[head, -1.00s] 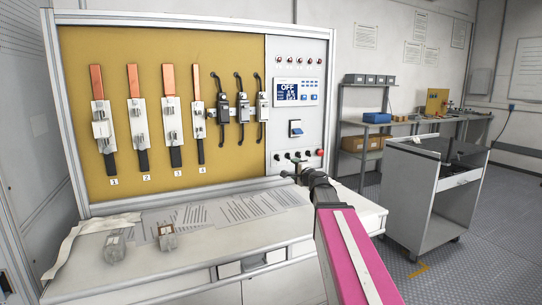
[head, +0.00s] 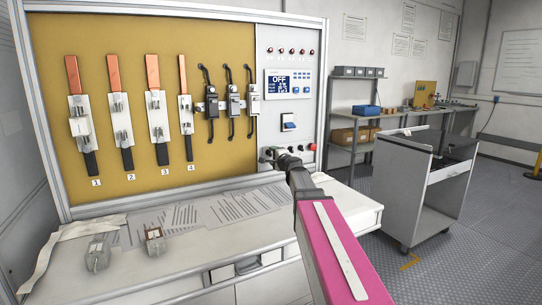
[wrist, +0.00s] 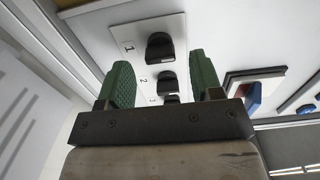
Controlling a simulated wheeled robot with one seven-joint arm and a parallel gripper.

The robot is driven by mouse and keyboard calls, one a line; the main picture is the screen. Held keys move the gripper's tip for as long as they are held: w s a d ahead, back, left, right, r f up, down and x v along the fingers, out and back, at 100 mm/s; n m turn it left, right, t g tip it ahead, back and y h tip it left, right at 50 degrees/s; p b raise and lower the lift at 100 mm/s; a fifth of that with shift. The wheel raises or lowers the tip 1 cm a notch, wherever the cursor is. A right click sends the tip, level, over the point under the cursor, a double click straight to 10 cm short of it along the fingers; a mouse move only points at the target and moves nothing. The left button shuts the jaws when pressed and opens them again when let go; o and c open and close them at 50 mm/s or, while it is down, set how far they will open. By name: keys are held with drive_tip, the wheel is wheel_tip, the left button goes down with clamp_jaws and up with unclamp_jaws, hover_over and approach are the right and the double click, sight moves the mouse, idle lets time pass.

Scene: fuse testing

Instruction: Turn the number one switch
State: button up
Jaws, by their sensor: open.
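The number one switch is a black knob (wrist: 160,46) beside the printed "1" on a white plate (wrist: 130,32) in the wrist view. Black knobs two (wrist: 166,80) and three (wrist: 172,99) follow below it, the third partly hidden by my gripper. My gripper (wrist: 160,62) is open, with green fingers on either side of the row of knobs. Knob one shows a little above the fingertips, and nothing is held. In the head view my gripper (head: 267,154) is at the panel's lower left, hiding some of the knobs there.
A red button (head: 312,147) sits right of the knobs. The bench top (head: 205,250) below carries papers and two small parts. A grey cart (head: 425,190) stands right.

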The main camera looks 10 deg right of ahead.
sight(270, 153)
drive_tip(key=shift+x, duration=1.35)
drive_tip(key=shift+c, duration=0.3)
drive_tip(key=c, duration=0.9)
drive_tip(key=shift+m, duration=0.4)
drive_tip(key=m, duration=1.1)
